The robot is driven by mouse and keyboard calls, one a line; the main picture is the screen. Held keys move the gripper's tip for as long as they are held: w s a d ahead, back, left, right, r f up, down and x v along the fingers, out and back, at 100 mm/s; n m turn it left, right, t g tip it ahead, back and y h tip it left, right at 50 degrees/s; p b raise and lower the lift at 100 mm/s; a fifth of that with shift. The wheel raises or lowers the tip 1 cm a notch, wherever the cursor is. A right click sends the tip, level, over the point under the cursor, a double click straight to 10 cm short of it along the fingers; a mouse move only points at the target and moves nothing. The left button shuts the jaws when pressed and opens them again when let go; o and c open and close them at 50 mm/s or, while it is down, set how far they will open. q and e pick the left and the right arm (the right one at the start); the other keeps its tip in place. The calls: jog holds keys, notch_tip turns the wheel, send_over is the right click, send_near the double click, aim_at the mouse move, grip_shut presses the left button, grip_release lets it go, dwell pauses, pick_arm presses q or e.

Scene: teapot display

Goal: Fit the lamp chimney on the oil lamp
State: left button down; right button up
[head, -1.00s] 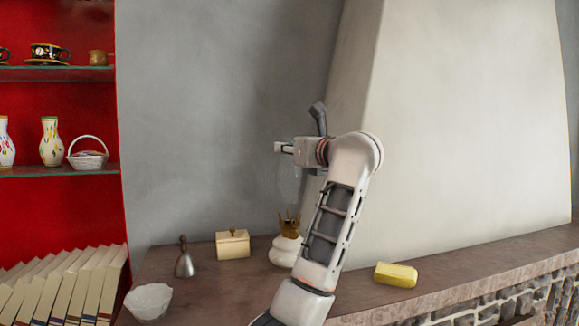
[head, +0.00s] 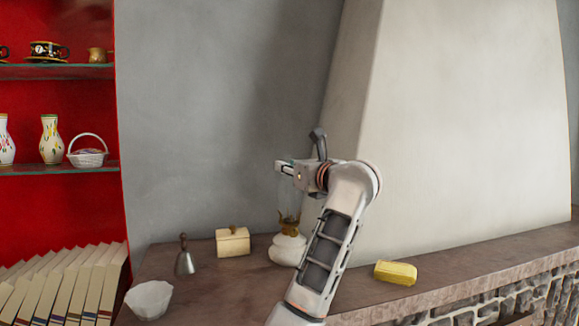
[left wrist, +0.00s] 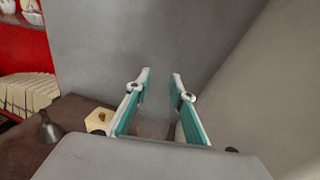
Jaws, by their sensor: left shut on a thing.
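The oil lamp (head: 286,250) stands on the stone ledge in the head view, with a round white base and a brass burner (head: 289,222) on top. The lamp chimney (head: 288,198) is clear glass and very faint. My left gripper (head: 284,167) is shut on the chimney's upper part and holds it upright above the lamp. The chimney's lower end appears at the burner, but I cannot tell whether it is seated. In the left wrist view the gripper's fingers (left wrist: 161,80) show, with the faint glass (left wrist: 154,127) between them. My right gripper is not in view.
On the ledge are a cream box (head: 233,242), a metal bell (head: 184,258), a white bowl (head: 149,299) and a yellow block (head: 396,273). A shelf (head: 62,170) with vases and books stands left. The sloping chimney wall (head: 450,120) rises close behind my arm.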

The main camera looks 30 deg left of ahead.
pick_arm(q)
jog(key=shift+f, duration=0.25)
jog(key=c, duration=1.8)
grip_release()
jog(key=shift+o, duration=0.2)
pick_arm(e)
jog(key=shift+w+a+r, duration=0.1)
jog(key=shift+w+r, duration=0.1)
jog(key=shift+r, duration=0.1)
pick_arm(q)
jog(key=shift+r, duration=0.55)
jog(key=b+v, duration=0.2)
jog(key=v, duration=1)
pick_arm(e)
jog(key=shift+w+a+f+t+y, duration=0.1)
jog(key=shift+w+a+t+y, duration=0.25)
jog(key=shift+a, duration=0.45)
